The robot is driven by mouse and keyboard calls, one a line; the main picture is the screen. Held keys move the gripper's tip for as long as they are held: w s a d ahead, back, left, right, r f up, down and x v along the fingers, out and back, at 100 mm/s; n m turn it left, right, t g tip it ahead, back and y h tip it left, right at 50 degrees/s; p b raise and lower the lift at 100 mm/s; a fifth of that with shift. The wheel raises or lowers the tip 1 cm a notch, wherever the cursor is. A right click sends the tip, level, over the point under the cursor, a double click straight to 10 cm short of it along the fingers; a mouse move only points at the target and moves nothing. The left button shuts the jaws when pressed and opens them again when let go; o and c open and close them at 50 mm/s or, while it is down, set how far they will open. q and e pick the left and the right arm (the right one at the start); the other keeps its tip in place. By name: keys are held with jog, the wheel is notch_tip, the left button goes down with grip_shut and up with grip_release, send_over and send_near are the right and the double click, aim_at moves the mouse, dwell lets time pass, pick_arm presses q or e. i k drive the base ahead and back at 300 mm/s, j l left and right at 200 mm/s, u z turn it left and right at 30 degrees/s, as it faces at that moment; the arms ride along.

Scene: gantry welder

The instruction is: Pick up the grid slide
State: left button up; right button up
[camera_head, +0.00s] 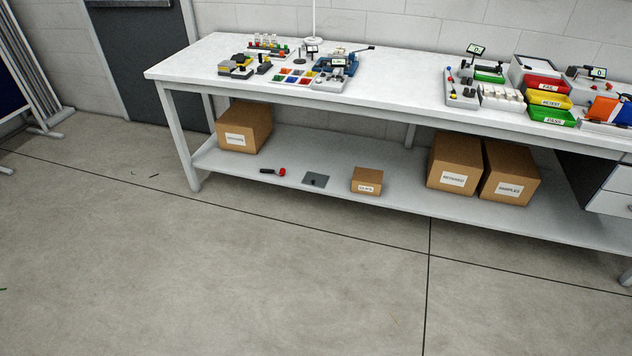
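I cannot make out the grid slide for certain among the small items at this distance. A long white workbench (402,95) stands along the wall, with small instruments and trays on its top. A small dark grey flat plate (316,180) lies on the bench's lower shelf (221,168), and I cannot tell what it is. A black and red hand tool (273,171) lies to its left. Neither of my grippers is in view.
Cardboard boxes stand on the lower shelf: one at the left (244,127), a small one (367,180) in the middle and two at the right (454,162). Red, yellow and green bins (548,101) sit on the bench top.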

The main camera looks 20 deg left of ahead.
aim_at(315, 179)
jog(key=i+j+u, duration=0.15)
jog(key=i, duration=0.5)
jog(key=i+j+u, duration=0.1)
jog(key=i, duration=0.6)
jog(key=j, duration=0.1)
